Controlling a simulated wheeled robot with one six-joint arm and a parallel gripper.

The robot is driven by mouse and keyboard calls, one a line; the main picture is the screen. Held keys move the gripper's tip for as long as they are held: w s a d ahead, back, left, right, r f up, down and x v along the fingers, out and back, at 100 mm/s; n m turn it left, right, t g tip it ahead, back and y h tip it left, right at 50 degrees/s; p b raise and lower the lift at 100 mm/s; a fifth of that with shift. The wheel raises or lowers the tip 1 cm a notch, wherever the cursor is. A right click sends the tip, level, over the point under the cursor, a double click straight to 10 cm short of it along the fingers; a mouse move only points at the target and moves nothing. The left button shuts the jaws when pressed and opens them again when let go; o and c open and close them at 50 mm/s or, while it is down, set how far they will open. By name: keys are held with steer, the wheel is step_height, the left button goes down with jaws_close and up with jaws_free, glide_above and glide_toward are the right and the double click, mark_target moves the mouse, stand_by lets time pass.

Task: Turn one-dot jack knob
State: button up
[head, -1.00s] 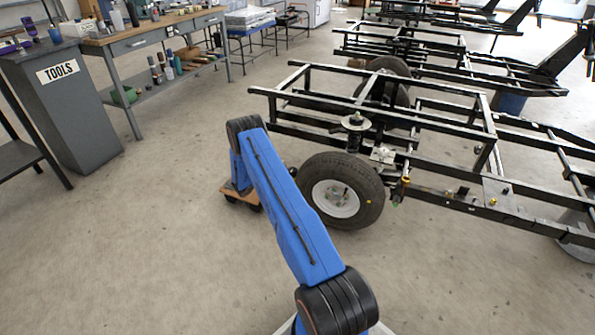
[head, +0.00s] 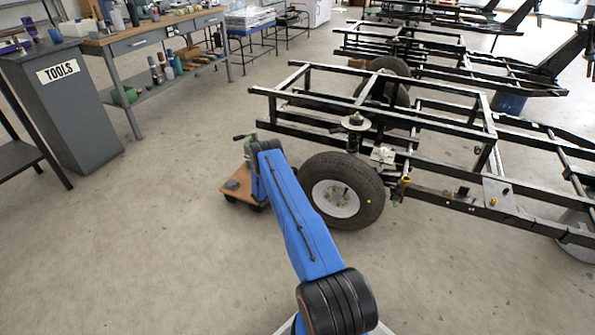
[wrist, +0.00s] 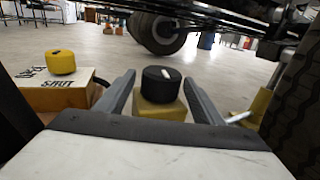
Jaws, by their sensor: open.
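In the wrist view, a round black knob (wrist: 161,92) with one short white mark on top stands on an olive-yellow block (wrist: 160,110). My gripper (wrist: 160,77) is open, one finger on each side of this knob, with a visible gap on both sides. A yellow knob (wrist: 61,62) with a small dark spot on top sits at the left, on a wooden box (wrist: 55,95) with dark lettering, partly unreadable. In the head view, a wooden dolly (head: 237,185) with a green device (head: 247,150) stands left of the wheel; my arm hides part of it and my gripper.
A wheel (head: 345,190) on a black frame (head: 440,125) stands just right of my arm; the tire edge (wrist: 295,100) is close at right in the wrist view. A tools cabinet (head: 60,105) and workbench (head: 150,38) stand at left. The floor between is clear.

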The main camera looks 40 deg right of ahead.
steer(key=shift+w+d, duration=0.2)
steer(key=shift+d, duration=1.95)
steer(key=c, duration=1)
